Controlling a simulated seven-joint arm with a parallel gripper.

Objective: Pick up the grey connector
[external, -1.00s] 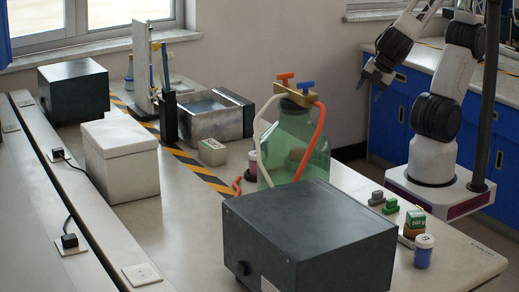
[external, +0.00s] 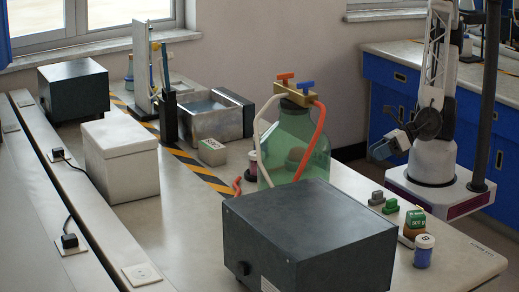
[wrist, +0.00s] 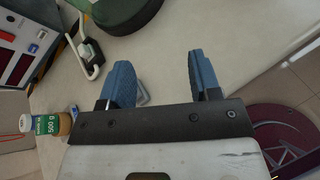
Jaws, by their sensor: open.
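A small grey block that looks like the grey connector (external: 376,198) lies on the bench, right of the green glass bottle, beside a green block (external: 390,206). My gripper (external: 382,150) is above and beyond it near my base, apart from it, with blue fingers pointing down and left. In the wrist view my gripper (wrist: 162,70) is open, with a clear gap and nothing held between the fingers. A grey piece (wrist: 144,92) shows partly behind the left finger; I cannot tell whether it is the connector.
The bottle (external: 294,146) with hoses and the dark box (external: 310,235) stand left of the blocks.

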